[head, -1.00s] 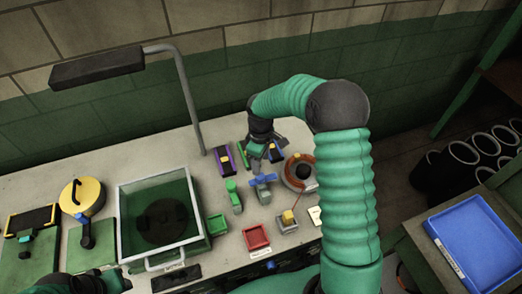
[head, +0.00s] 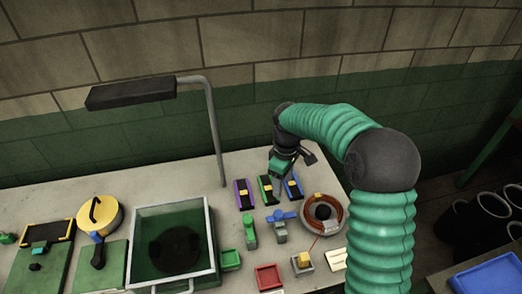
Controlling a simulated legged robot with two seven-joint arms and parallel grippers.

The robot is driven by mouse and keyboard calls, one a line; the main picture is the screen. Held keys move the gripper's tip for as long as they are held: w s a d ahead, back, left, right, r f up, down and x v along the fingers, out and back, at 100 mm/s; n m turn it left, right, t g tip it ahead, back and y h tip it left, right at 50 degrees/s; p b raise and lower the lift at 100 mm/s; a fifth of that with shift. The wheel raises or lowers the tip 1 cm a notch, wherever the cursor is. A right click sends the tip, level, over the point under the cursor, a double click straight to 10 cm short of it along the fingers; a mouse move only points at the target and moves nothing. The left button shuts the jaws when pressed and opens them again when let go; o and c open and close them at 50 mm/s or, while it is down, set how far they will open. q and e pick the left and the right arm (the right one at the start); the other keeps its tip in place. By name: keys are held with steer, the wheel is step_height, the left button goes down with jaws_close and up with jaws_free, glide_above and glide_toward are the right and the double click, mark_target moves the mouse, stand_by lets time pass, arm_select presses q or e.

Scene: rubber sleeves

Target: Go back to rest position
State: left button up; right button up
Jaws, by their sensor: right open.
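My right arm comes in from the lower right in its green ribbed sleeve and bends over to the back of the bench. My right gripper (head: 285,164) is open and empty. In the picture it is just behind the green-edged block (head: 265,189) and the blue-edged block (head: 292,188); its height above the bench is hard to tell. A purple-edged block (head: 243,194) stands to the left of them. My left gripper is out of view.
A lamp (head: 130,92) on a bent post rises behind a glass-walled box (head: 210,246). Green and blue valves, an orange coil (head: 342,212) and a red tray (head: 268,277) stand on the bench (head: 225,170). Black bins (head: 480,215) and a blue tray (head: 490,277) are at right.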

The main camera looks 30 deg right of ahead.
steer(key=s+a+f+m+t+b, duration=0.1)
steer(key=s+a+f+m+b, duration=0.1)
steer(key=s, duration=0.6)
steer(key=s+a+f+m+t+b, duration=0.1)
steer(key=s+a+f+m+b, duration=0.2)
steer(key=s+a+f, duration=0.4)
steer(key=a+m, duration=0.1)
steer(key=a, duration=0.1)
steer(key=shift+s+a+t, duration=0.3)
steer(key=shift+s, duration=0.05)
steer(key=shift+s+a, duration=0.1)
steer(key=shift+a, duration=0.1)
steer(key=shift+a, duration=0.15)
steer(key=shift+d, duration=0.2)
